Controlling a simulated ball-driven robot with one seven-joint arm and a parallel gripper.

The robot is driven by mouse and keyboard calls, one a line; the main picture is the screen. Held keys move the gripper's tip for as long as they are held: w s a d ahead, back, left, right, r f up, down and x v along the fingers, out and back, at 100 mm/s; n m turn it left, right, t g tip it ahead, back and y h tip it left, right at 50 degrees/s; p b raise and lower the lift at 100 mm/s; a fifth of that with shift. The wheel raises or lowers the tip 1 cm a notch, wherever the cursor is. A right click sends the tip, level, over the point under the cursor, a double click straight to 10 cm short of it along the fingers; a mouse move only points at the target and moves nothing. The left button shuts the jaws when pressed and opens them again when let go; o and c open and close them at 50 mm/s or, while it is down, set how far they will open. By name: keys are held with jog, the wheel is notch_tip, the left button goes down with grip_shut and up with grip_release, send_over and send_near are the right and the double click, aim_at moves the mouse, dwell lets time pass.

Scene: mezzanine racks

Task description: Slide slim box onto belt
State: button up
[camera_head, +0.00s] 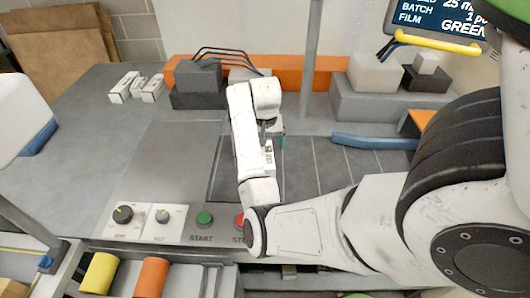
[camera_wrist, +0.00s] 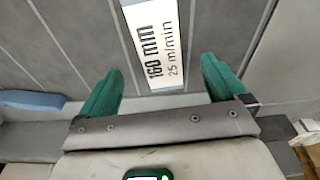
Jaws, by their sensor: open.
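My gripper (camera_head: 272,137) is open over the dark segmented belt (camera_head: 305,165) in the head view. In the wrist view its two green fingers (camera_wrist: 162,72) stand apart, with a white slim piece printed "160 mm 25 m/min" (camera_wrist: 158,42) showing between and beyond them. I see clear gaps at both sides, so nothing is gripped. I cannot tell whether this piece is a box or a flat label. It shows partly behind my arm in the head view (camera_head: 268,157). Small white slim boxes (camera_head: 124,88) lie on the grey table at the upper left.
A control panel with two knobs (camera_head: 123,213) and a green start button (camera_head: 204,219) lies in front of the belt. Grey blocks (camera_head: 198,76) and an orange rail (camera_head: 290,70) stand behind. A blue bar (camera_head: 375,142) lies at right. The left table is mostly clear.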

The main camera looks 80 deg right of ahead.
jog(key=shift+s+a+r, duration=0.1)
jog(key=shift+a+r, duration=0.05)
jog(key=shift+r, duration=1.05)
jog(key=shift+s+f, duration=0.1)
